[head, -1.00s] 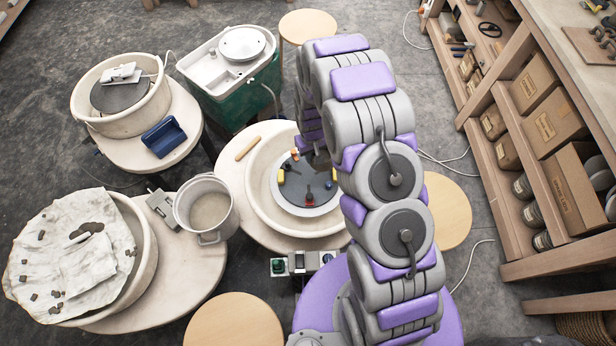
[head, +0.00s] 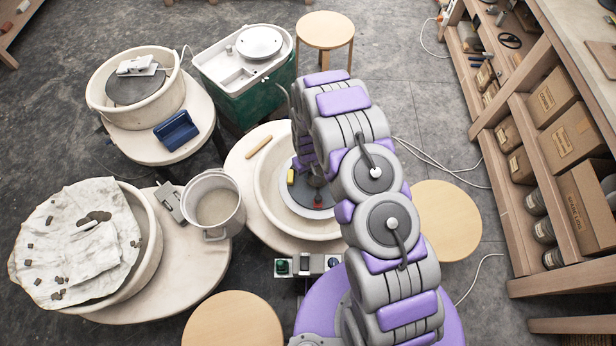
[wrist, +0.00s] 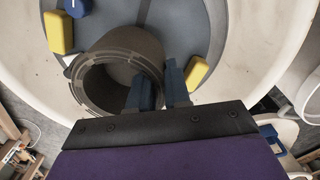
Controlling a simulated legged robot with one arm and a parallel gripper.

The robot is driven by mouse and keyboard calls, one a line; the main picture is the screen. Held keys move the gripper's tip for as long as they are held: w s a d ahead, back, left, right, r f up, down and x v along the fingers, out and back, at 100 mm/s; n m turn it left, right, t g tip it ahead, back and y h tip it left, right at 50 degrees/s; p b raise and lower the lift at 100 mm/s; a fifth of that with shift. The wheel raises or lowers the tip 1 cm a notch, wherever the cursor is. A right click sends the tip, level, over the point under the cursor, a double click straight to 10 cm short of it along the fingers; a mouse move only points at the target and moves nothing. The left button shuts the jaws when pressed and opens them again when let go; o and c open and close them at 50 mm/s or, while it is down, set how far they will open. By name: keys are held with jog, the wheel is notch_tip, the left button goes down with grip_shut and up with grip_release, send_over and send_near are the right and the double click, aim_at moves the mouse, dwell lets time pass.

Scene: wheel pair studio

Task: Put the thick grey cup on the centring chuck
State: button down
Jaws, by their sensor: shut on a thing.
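The thick grey cup (wrist: 150,50) is large in the wrist view, with its open mouth towards the camera. My gripper (wrist: 160,90) is shut on its wall, with one blue finger inside the mouth and one outside. The cup is over the grey centring chuck (wrist: 108,14), which has yellow pads (wrist: 60,33) and a blue knob (wrist: 77,7). I cannot tell whether the cup touches the chuck. In the head view the chuck (head: 298,200) sits inside a cream basin, partly covered by my arm. The gripper and most of the cup are hidden there.
The cream basin's rim (head: 268,190) surrounds the chuck. A grey bucket (head: 214,205) and a cloth-covered basin (head: 75,240) stand to the left. Another wheel with a blue item (head: 176,130) is at the back left. Wooden shelving (head: 540,150) is on the right.

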jog(key=f, duration=0.3)
jog(key=shift+d+b, duration=0.3)
jog(key=shift+b, duration=0.05)
jog(key=shift+a, duration=0.1)
jog(key=c, duration=1.1)
grip_release()
jog(key=shift+a, duration=0.1)
jog(key=shift+r, duration=0.1)
